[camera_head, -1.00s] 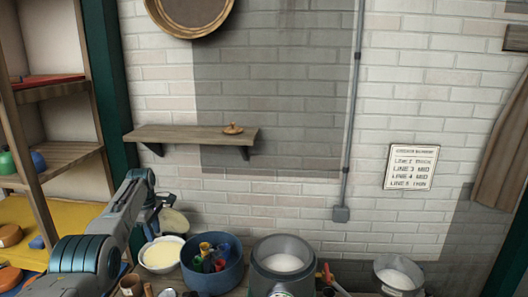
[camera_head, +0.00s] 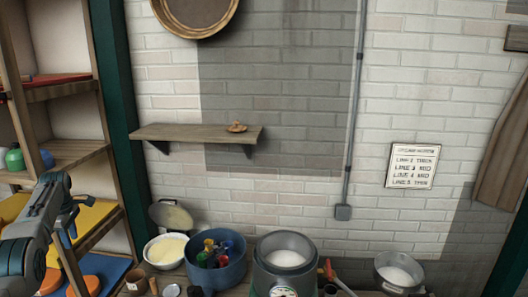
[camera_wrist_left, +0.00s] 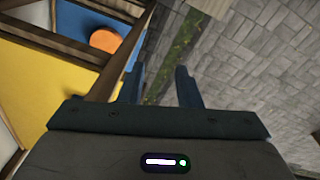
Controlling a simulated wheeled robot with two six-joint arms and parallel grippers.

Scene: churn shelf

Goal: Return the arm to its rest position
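My left arm comes in at the left edge of the head view, in front of the shelving unit. My left gripper (camera_head: 70,218) is at its end, seen partly from behind. In the left wrist view the two fingers of my left gripper (camera_wrist_left: 160,85) stand apart with nothing between them, above a stone floor (camera_wrist_left: 240,70). My right gripper is not in view.
The wooden shelving unit (camera_head: 70,154) stands close to my left arm. The counter holds a pale bowl (camera_head: 166,250), a blue pot (camera_head: 232,270) of colourful items, a metal churn (camera_head: 286,258) and a metal pan (camera_head: 399,277). A wall shelf (camera_head: 190,132) holds a small brown object (camera_head: 237,127).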

